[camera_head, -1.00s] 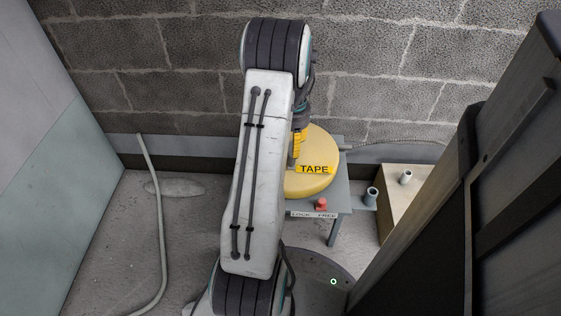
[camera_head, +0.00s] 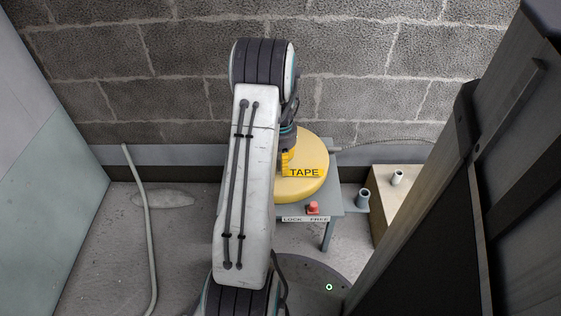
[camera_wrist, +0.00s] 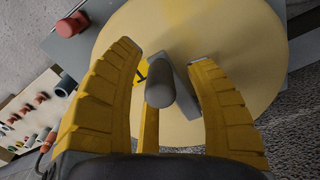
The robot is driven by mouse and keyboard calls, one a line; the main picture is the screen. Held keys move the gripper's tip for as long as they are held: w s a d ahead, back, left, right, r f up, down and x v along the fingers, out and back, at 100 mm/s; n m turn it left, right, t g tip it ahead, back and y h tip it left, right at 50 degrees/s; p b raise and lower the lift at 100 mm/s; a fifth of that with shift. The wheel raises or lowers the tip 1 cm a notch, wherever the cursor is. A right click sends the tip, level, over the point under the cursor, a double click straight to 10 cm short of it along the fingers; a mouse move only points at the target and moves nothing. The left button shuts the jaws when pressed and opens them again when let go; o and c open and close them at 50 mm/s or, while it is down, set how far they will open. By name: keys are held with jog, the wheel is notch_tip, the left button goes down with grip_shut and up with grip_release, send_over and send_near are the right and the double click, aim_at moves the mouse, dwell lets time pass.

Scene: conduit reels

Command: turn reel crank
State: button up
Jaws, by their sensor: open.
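The yellow round reel (camera_head: 312,184), marked TAPE, lies on a grey stand (camera_head: 333,198). It fills much of the wrist view (camera_wrist: 255,50). The crank, a grey bar with a dark rounded handle (camera_wrist: 160,84), shows over the reel in the wrist view. My gripper (camera_wrist: 164,62) is open, with one yellow finger on each side of the handle and visible gaps between. I cannot tell how deep the handle sits between the fingers. In the head view my arm hides the crank and most of my gripper (camera_head: 288,160).
A red knob (camera_head: 312,208) sits on the stand's front by a LOCK FREE label (camera_head: 305,219). A grey cup-like tube (camera_head: 362,198) stands right of the stand, beside a tan box (camera_head: 400,190). A block wall rises behind. A pale hose (camera_head: 147,235) lies on the floor at left.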

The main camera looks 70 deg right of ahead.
grip_shut()
dwell(0.3)
